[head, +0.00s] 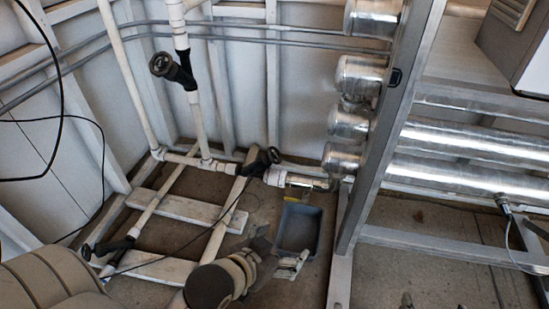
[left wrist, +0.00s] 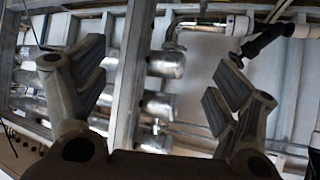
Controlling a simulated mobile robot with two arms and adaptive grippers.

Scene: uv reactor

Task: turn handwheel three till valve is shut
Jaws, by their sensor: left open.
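Three black valve handwheels show in the head view: an upper one (head: 170,68) on a vertical white pipe, a middle one (head: 262,158) by the steel pipe end, and a lower left one (head: 105,247) near the floor. No number marks which is handwheel three. My left gripper (head: 290,265) is low in the middle, in front of and below the middle handwheel in the picture, apart from it. In the left wrist view the gripper (left wrist: 160,65) is open with nothing between its fingers. A black handwheel (left wrist: 263,43) on white pipe shows there at upper right, beyond the right finger.
A blue-grey bin (head: 299,226) stands on the floor beside the gripper. Steel cylinders (head: 460,176) on a metal frame (head: 385,130) fill the right side. White pipes and pale beams (head: 190,210) lie at left. A thin dark cable hangs at far left.

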